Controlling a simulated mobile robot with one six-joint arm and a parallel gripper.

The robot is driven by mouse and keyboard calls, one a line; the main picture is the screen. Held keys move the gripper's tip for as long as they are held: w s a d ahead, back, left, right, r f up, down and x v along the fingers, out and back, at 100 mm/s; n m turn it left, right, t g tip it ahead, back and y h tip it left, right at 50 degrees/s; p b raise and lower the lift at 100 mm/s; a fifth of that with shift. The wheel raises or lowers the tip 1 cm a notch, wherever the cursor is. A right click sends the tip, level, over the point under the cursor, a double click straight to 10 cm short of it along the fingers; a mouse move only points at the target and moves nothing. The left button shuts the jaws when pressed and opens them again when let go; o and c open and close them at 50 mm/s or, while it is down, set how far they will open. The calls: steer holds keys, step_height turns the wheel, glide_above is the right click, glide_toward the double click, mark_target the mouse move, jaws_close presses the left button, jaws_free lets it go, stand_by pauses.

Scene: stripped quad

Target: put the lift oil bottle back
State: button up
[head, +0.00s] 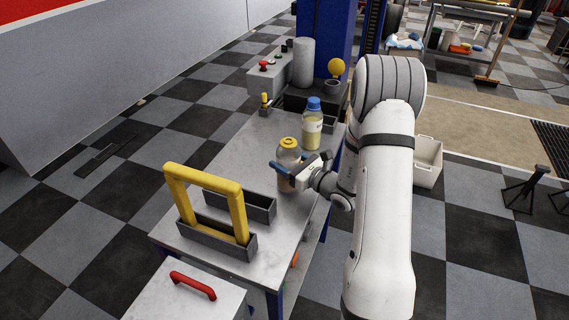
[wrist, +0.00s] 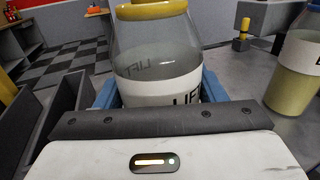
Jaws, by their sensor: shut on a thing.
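The lift oil bottle (head: 289,146) is clear with a yellow cap, and a white label with partly readable black letters shows in the wrist view (wrist: 158,62). My gripper (head: 287,172) is shut around its lower body, with a blue finger on each side, as the wrist view also shows (wrist: 158,92). The bottle is upright over the grey bench top; whether its base touches the bench is hidden. A second bottle (head: 312,128) with a blue cap and yellowish liquid stands behind it, apart from my gripper; it also shows at the right of the wrist view (wrist: 297,70).
Two dark narrow trays sit at the bench's near end, the front one (head: 215,240) holding a yellow frame (head: 207,185). At the far end are dark bins (head: 295,103), a grey cylinder (head: 303,62) and a control box (head: 268,76). The bench's left middle (head: 240,150) is clear.

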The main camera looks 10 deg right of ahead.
steer(key=shift+f, duration=0.65)
steer(key=shift+f, duration=0.15)
steer(key=o, duration=1.4)
